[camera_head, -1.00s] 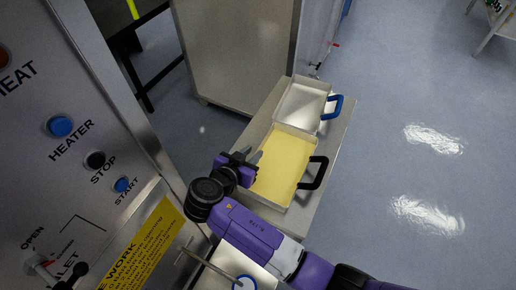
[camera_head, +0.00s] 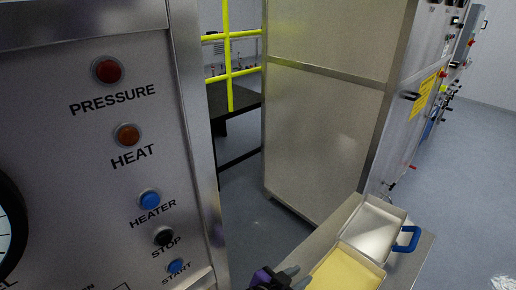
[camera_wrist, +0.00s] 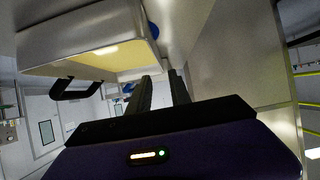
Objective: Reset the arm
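My gripper (camera_head: 294,275) shows at the bottom edge in the head view, beside the near tray. In the wrist view its two dark fingers (camera_wrist: 161,78) stand a little apart with nothing between them, so it is open and empty. Most of my arm is out of the head view. The tray with the pale yellow content (camera_head: 347,273) is cut off by the bottom edge. A tray with a black handle (camera_wrist: 85,58) shows at upper left in the wrist view, close to the fingers.
A second metal tray (camera_head: 372,232) with a blue handle (camera_head: 408,240) sits behind the yellow one on a narrow bench (camera_head: 424,262). A control panel (camera_head: 60,130) with buttons stands at the left. A tall metal cabinet (camera_head: 325,120) stands behind. Open floor (camera_head: 470,190) lies at the right.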

